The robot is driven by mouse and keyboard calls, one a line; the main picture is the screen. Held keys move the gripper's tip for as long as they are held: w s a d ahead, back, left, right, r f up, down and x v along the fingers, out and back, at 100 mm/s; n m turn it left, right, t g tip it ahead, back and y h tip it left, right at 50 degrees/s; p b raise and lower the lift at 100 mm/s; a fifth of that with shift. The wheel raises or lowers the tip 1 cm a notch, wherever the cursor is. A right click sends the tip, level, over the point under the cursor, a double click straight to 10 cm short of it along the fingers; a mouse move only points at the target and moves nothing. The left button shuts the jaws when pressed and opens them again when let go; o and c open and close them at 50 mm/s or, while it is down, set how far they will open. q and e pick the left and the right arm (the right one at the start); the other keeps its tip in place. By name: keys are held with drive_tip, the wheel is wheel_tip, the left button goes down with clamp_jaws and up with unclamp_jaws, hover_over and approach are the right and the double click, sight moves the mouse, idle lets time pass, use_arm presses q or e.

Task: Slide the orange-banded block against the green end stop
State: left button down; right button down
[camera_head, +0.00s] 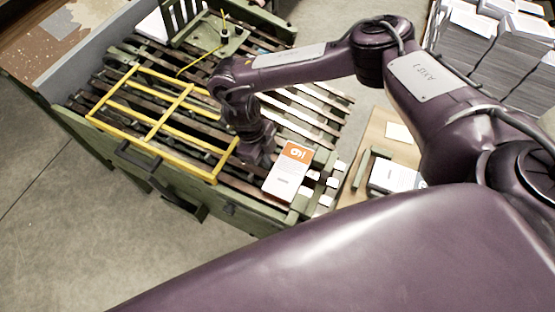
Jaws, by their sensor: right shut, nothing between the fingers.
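The orange-banded block (286,182) is a white, flat-topped block with an orange band and a dark-and-white mark at its far end. It lies at the right front of the slatted roller bed (316,130). My right gripper (254,158) is shut and empty, just left of the block's orange end; I cannot tell whether they touch. Green framing (300,206) stands at the bed's right front corner, close to the block. Another green frame (218,38) stands at the far end. I cannot tell which is the green end stop. My left gripper is not in view.
A yellow frame (153,136) lies over the bed left of my gripper. Small white pieces (325,200) sit right of the block. A wooden surface (372,135) with white paper is to the right; paper stacks (490,60) stand behind. The floor at lower left is clear.

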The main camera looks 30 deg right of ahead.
wheel_tip(320, 180, up, 7)
drive_tip(key=p, duration=0.6)
idle(0.3)
idle(0.4)
